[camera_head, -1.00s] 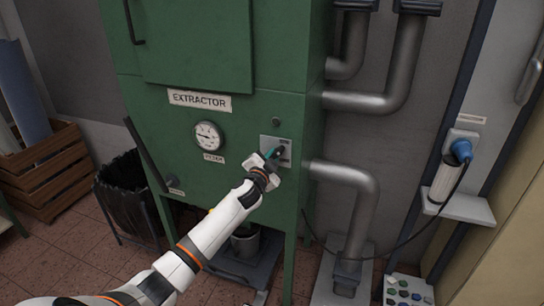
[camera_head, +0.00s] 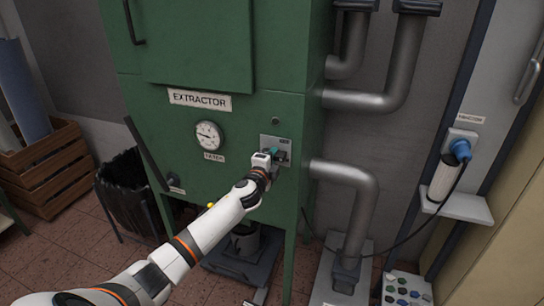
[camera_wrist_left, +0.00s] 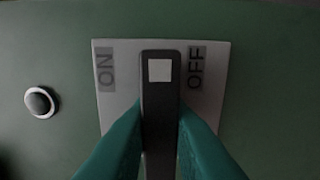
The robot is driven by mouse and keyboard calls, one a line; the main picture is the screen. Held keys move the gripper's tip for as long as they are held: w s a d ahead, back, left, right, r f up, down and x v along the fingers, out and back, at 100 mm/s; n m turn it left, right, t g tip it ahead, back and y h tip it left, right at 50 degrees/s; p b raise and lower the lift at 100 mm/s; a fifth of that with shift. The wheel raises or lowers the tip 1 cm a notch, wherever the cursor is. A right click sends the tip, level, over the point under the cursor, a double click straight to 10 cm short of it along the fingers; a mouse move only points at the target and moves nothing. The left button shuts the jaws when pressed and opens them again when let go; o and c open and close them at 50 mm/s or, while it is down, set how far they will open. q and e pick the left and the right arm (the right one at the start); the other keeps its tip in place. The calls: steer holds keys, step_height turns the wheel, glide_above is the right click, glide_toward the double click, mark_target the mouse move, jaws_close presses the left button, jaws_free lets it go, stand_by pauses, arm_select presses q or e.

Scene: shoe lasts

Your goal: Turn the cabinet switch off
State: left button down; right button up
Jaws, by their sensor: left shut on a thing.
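The green cabinet (camera_head: 200,120) labelled EXTRACTOR fills the middle of the head view. Its switch plate (camera_head: 284,143) is on the front face, at the right; it also shows in the left wrist view (camera_wrist_left: 115,95), marked ON at left and OFF at right. The dark switch lever (camera_wrist_left: 160,95) with a white square stands between the two words. My left gripper (camera_wrist_left: 160,118) has its teal fingers on both sides of the lever, shut on it. In the head view my left gripper (camera_head: 272,157) partly hides the plate. My right gripper is not in view.
A round gauge (camera_head: 209,135) is left of the switch. Metal pipes (camera_head: 355,195) run along the cabinet's right side. A black bin (camera_head: 128,195) and wooden crates (camera_head: 42,165) stand at left. A blue plug (camera_head: 460,150) with a cable is on the right wall.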

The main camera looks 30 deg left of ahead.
arm_select(q)
steer(key=shift+f+m, duration=0.1)
steer(key=shift+m, duration=0.2)
steer(key=c, duration=1.4)
jaws_free()
steer(key=shift+o, duration=0.2)
steer(key=shift+s, duration=0.1)
steer(key=b+v, duration=0.1)
steer(key=v, duration=1)
steer(key=shift+s+d, duration=0.2)
steer(key=shift+s, duration=0.2)
